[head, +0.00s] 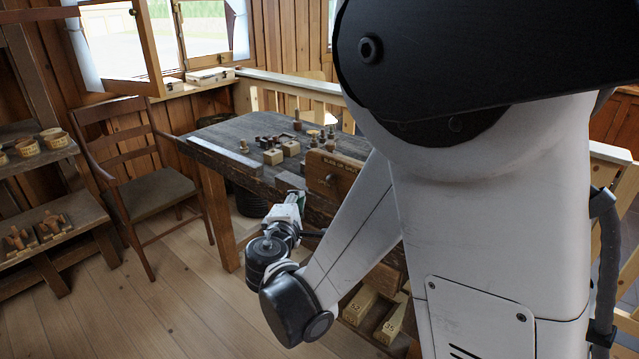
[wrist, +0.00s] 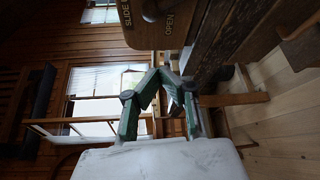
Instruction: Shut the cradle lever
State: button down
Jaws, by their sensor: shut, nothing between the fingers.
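My gripper (head: 298,197) is at the near edge of the dark workbench (head: 215,148), low beside a wooden panel with lettering (head: 338,170). In the wrist view its green-padded fingers (wrist: 157,72) meet at the tips, shut and empty. The fingertips are apart from the knob. I cannot pick out the cradle lever for certain; my arm hides part of the bench.
Wooden blocks (head: 273,156) and several turned pieces stand on the bench top. A chair (head: 150,190) stands left of the bench, and shelves (head: 50,240) with small wooden things are at far left. Numbered wooden boxes (head: 360,305) lie below the bench. The floor in front is clear.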

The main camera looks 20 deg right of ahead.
jog(key=x, duration=1)
jog(key=s+d, duration=0.1)
jog(key=s+d+r, duration=0.1)
jog(key=d, duration=0.1)
jog(key=shift+s+b, duration=0.35)
jog(key=shift+b, duration=0.05)
jog(key=shift+a, duration=0.1)
